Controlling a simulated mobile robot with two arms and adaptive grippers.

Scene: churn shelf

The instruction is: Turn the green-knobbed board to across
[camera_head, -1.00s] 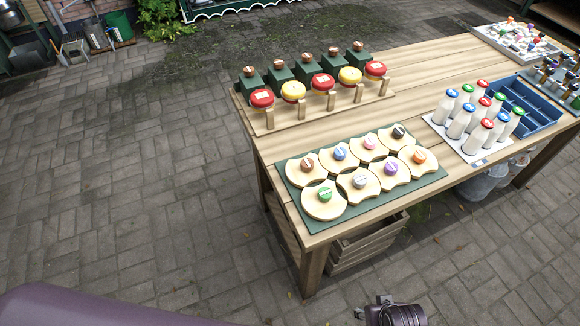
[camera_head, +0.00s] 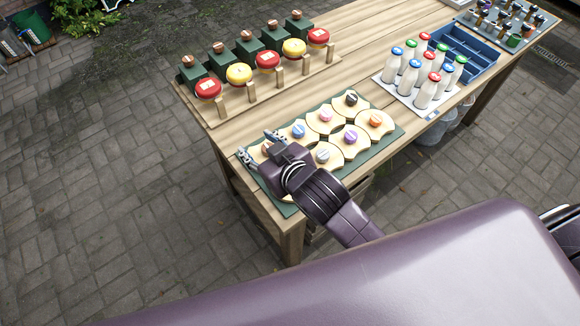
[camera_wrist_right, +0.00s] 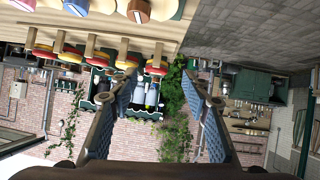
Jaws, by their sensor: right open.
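Round wooden boards with coloured knobs sit in two rows on a green mat (camera_head: 377,152) at the table's front corner. The green-knobbed board is at the near left end, mostly covered by my right gripper (camera_head: 262,145) in the head view; its knob and how it is turned are hidden. My right gripper is over that left end, its fingers open towards the brown-knobbed board. In the right wrist view the open fingers (camera_wrist_right: 168,88) have nothing between them; a blue knob (camera_wrist_right: 75,7) and a brown knob (camera_wrist_right: 138,11) show at the top edge. My left gripper is out of view.
Behind the boards is a wooden rack (camera_head: 240,107) with red and yellow discs and green blocks. To the right stand several milk bottles (camera_head: 424,92) on a white tray, and a blue crate (camera_head: 468,52). Table room between rack and mat is narrow.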

